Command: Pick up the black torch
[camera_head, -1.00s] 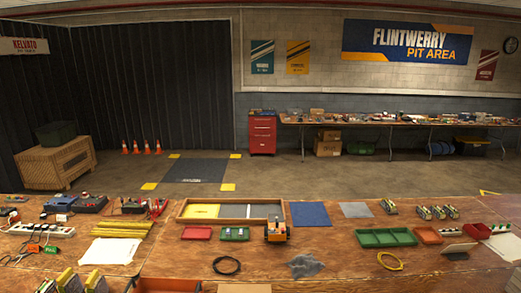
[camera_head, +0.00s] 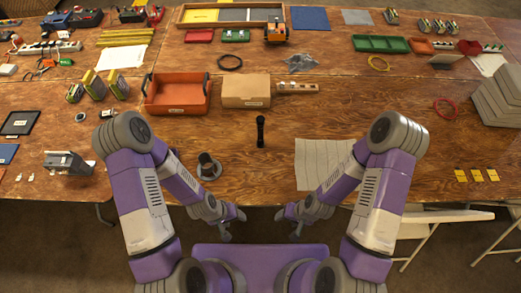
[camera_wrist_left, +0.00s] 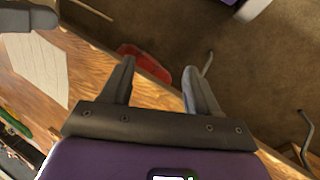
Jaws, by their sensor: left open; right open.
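The black torch (camera_head: 260,131) stands or lies as a slim dark shape near the middle of the wooden table, just in front of the cardboard box. My left gripper (camera_head: 232,226) hangs off the table's front edge, below and slightly left of the torch, and is apart from it. In the left wrist view (camera_wrist_left: 159,63) its two fingers are spread with nothing between them. My right gripper (camera_head: 291,227) is also in front of the table edge, to the torch's lower right, open and empty. The torch does not show in the left wrist view.
An orange tray (camera_head: 180,109) and a cardboard box (camera_head: 246,91) sit behind the torch. A dark round-based object (camera_head: 208,167) stands left of it. A pale cloth or sheet (camera_head: 317,165) lies right of it. Bare wood surrounds the torch.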

